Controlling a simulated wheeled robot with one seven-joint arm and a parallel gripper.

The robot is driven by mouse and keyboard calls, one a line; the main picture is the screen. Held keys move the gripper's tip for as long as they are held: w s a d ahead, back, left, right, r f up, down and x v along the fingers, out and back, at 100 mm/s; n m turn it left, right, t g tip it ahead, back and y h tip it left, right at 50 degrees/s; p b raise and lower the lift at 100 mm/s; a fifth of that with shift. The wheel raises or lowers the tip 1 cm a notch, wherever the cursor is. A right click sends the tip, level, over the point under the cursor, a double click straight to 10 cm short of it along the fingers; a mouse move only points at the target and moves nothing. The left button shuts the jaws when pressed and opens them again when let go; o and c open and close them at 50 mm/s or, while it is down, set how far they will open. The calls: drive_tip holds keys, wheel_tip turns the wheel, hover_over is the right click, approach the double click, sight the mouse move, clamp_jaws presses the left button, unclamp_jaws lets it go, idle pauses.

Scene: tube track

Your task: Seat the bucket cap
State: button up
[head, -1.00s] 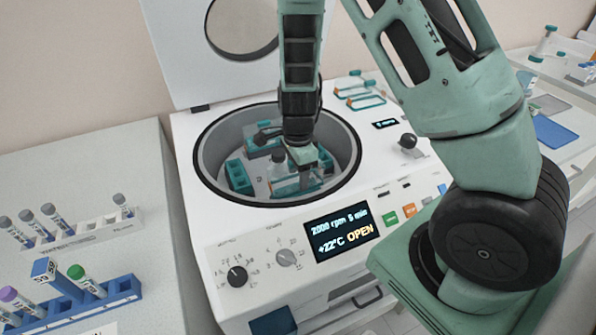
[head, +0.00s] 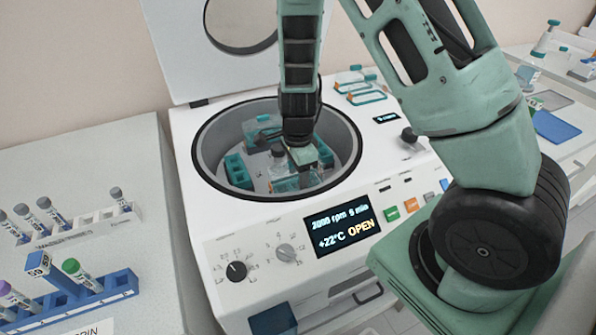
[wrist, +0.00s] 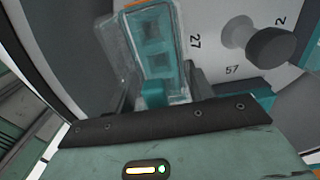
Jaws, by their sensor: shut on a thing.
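My gripper (head: 304,170) reaches down into the open centrifuge bowl, over the front bucket. It is shut on the bucket cap (wrist: 116,48), a clear cover with a teal grip that shows just beyond the gripper's dark edge in the wrist view. A teal bucket (wrist: 157,42) with square wells lies close under or beside the clear cover. I cannot tell whether the cap touches the bucket rim all round. In the head view my gripper hides most of this cap and bucket.
Other teal buckets stand in the bowl, one at the left (head: 237,170). The rotor knob (wrist: 268,45) rises nearby. The bowl rim (head: 203,170) surrounds my gripper and the raised lid (head: 180,45) stands behind. More caps (head: 366,97) lie on the centrifuge top. Tube racks (head: 95,300) stand at left.

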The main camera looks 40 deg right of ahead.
drive_tip(key=shift+f, duration=0.45)
drive_tip(key=shift+f+b, duration=0.2)
drive_tip(key=shift+b, duration=0.15)
drive_tip(key=shift+f, duration=0.25)
drive_tip(key=o, duration=1)
drive_tip(key=shift+o, duration=0.2)
wheel_tip(320, 180, up, 18)
drive_tip(key=p, duration=0.2)
drive_tip(key=shift+f, duration=0.25)
